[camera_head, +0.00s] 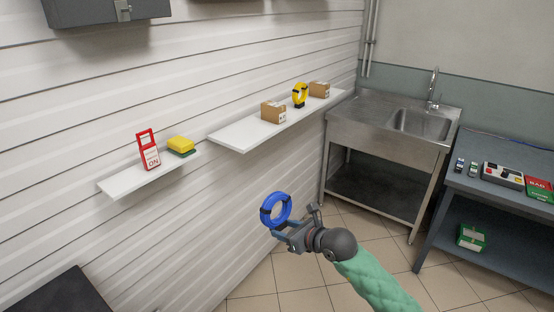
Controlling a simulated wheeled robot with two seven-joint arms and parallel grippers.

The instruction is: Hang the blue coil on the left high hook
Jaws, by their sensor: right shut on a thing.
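The blue coil (264,211) is a ring with dark bands, held upright in the air near the middle of the head view. My right gripper (284,228) is shut on its lower part. My right arm comes in from the bottom right with a green sleeve. The coil is in front of the white slatted wall and below the shelves. I cannot make out the left high hook in this view. My left gripper is not in view.
A long white shelf (232,136) holds two cardboard boxes (272,112) and a yellow coil (299,95). A shorter shelf (128,183) holds a red-framed sign (148,152) and sponges (181,144). A steel sink (385,128) and a grey-blue bench (500,202) stand right.

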